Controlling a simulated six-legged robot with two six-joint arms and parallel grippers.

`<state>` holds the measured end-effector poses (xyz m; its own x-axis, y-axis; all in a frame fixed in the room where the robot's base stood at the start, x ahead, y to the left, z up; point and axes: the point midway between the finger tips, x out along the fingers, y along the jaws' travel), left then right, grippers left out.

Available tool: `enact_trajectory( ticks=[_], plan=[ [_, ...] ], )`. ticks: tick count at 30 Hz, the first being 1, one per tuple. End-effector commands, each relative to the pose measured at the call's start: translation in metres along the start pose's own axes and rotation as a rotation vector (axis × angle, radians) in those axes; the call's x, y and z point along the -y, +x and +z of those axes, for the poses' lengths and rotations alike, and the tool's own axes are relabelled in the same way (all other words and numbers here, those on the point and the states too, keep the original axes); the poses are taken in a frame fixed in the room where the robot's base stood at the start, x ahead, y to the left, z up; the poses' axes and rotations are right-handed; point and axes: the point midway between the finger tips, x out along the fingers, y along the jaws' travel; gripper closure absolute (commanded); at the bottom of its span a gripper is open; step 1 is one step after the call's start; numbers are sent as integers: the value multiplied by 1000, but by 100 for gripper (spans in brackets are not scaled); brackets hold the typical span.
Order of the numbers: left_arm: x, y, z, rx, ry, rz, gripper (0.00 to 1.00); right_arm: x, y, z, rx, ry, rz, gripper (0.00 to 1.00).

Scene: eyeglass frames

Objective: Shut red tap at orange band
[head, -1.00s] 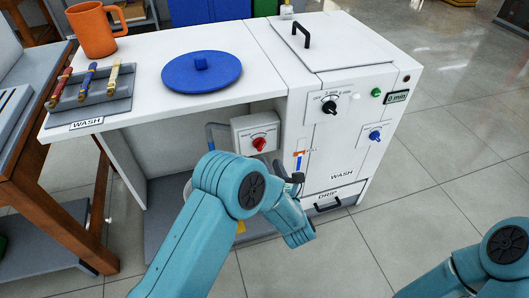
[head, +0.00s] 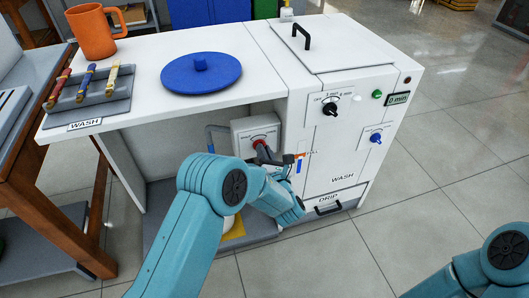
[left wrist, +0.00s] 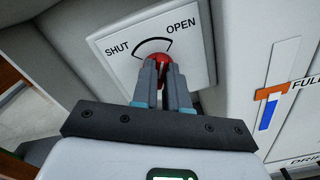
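The red tap (left wrist: 160,60) sits on a white plate marked SHUT and OPEN (left wrist: 150,40); it also shows in the head view (head: 259,142). My left gripper (left wrist: 161,68) is at the tap, one finger on each side, drawn close together on its red handle; in the head view it is (head: 264,148). The fingers partly hide the tap, so its exact angle is unclear. To the right is the level gauge with an orange band (left wrist: 272,92) beside the word FULL. A blue column (left wrist: 266,118) shows in the gauge, its top close to the band. My right gripper is out of view.
The white washing unit (head: 335,190) has a black knob (head: 330,108), a blue knob (head: 376,138) and a drip drawer (head: 328,208). A blue lid (head: 203,74), an orange mug (head: 92,32) and a tray (head: 90,98) are on the top. Floor at right is clear.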

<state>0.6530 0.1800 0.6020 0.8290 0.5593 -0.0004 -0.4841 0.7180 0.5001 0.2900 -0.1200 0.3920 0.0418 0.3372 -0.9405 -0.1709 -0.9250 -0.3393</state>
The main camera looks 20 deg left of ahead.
Motion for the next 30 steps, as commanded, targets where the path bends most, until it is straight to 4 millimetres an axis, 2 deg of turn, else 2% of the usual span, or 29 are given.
enact_trajectory(
  ticks=[11, 30],
  plan=[
    [1, 0, -3, 1, -100, 1, 100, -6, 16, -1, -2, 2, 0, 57],
    [-3, 0, -5, 1, -606, 2, 100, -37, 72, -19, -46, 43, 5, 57]
  ],
)
